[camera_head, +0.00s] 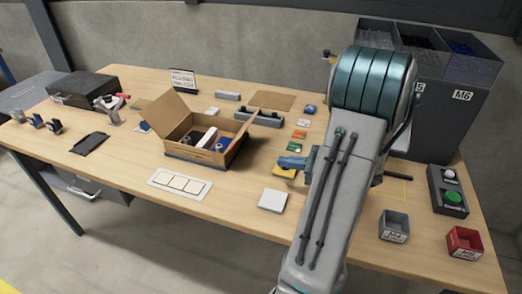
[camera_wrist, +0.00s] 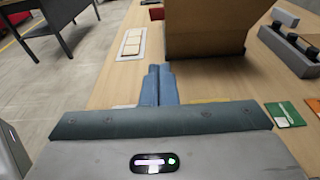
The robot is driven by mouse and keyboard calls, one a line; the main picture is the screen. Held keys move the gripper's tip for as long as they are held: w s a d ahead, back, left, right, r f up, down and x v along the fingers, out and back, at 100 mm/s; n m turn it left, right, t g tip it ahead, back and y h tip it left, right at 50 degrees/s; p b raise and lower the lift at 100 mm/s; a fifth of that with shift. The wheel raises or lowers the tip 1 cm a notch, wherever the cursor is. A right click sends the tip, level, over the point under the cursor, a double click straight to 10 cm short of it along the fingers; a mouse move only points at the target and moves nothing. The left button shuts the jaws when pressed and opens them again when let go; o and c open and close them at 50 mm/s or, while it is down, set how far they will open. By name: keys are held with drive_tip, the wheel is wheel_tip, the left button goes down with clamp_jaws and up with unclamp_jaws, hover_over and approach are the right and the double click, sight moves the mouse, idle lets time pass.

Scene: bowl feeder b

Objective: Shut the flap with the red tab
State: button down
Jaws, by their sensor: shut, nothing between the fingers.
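An open cardboard box (camera_head: 203,152) stands mid-table with a few items inside. Its left flap (camera_head: 172,113) stands up and leans outward. I cannot make out a red tab for certain on either flap. In the wrist view a brown cardboard panel of the box (camera_wrist: 205,35) rises beyond the fingers. My gripper (camera_head: 284,161) is to the right of the box, low over the table and apart from it. In the wrist view its blue fingers (camera_wrist: 160,72) are together with nothing between them.
A yellow card (camera_head: 284,173) lies under my gripper. A white square block (camera_head: 272,200) and a white tray of squares (camera_head: 179,183) lie in front. Small coloured cards (camera_head: 299,134) lie behind. Bins (camera_head: 394,226) and a button box (camera_head: 448,190) stand right.

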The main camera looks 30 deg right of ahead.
drive_tip(key=x, duration=0.8)
drive_tip(key=shift+w+a, duration=0.2)
drive_tip(key=shift+a, duration=0.1)
drive_tip(key=w+a+r, duration=0.1)
drive_tip(key=w+a+r+p, duration=0.1)
drive_tip(key=w, duration=0.1)
drive_tip(key=shift+w+a, duration=0.15)
drive_tip(key=shift+a, duration=0.1)
drive_tip(key=shift+d+r+p, duration=0.1)
drive_tip(key=shift+r+p, duration=0.05)
drive_tip(key=shift+p, duration=0.25)
